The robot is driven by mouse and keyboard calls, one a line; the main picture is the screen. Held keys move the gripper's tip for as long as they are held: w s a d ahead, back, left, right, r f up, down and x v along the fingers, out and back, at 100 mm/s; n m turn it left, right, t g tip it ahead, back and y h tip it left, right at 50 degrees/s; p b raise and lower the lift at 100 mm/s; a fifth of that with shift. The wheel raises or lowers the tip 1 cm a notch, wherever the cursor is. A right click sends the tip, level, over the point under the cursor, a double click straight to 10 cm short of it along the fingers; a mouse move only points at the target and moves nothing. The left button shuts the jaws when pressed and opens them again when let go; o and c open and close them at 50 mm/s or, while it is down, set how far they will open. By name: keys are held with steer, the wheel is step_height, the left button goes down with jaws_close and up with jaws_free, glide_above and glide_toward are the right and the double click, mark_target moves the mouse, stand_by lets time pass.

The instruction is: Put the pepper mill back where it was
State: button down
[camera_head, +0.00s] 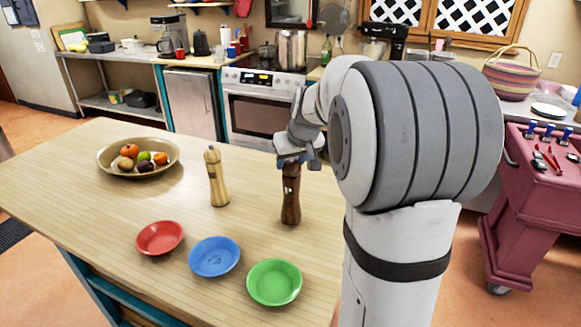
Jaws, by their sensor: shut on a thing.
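A dark brown wooden pepper mill (291,203) is upright at the right part of the wooden island top (100,215). My gripper (290,162) is shut on its upper part from above and hides its top. The mill's base appears at the table surface, but I cannot tell whether it touches. A lighter wooden mill (217,180) stands upright to its left, apart from my gripper.
A bowl of fruit (107,160) stands at the back left of the island. Red (160,238), blue (214,257) and green (274,282) bowls line the front. The tabletop between the fruit bowl and the red bowl is clear. A stove (262,110) stands behind.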

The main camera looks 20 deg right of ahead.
steer(key=shift+f, duration=0.9)
steer(key=shift+f, duration=0.2)
steer(key=c, duration=0.7)
jaws_free()
steer(key=shift+r, duration=0.1)
